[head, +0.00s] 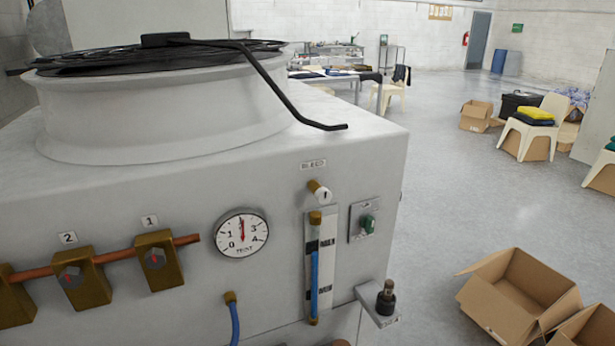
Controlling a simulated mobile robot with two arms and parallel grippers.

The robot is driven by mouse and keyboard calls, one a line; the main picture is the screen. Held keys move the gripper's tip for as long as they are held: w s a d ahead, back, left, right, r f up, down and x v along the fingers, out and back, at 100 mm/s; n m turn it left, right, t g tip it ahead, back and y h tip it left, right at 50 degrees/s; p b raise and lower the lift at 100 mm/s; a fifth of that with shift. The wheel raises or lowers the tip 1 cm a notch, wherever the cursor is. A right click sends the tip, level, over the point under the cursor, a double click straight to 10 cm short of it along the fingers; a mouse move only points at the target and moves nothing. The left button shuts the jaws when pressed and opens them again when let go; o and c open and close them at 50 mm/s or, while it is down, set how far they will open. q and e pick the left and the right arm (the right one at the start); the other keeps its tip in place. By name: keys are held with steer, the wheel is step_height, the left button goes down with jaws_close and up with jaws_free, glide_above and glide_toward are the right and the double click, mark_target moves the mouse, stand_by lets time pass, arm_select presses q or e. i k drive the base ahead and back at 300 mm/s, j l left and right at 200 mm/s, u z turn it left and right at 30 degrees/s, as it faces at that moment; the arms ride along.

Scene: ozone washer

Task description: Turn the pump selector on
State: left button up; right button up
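A small switch with a dark green knob (367,224) sits on a square grey plate on the right part of the machine's front panel. It looks like the pump selector, but its label is too small to read and I cannot tell its position. The grey washer body (180,190) fills the left of the head view. Neither of my grippers is in view.
Left of the switch are a flow tube (314,265), a bleed valve (320,191) and a round gauge (241,233). Below it, a black knob (386,297) sticks out on a bracket. A black bent rod (285,98) overhangs the top. Open cartons (520,300) stand right.

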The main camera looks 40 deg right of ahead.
mark_target(368, 223)
steer(key=z, duration=1.65)
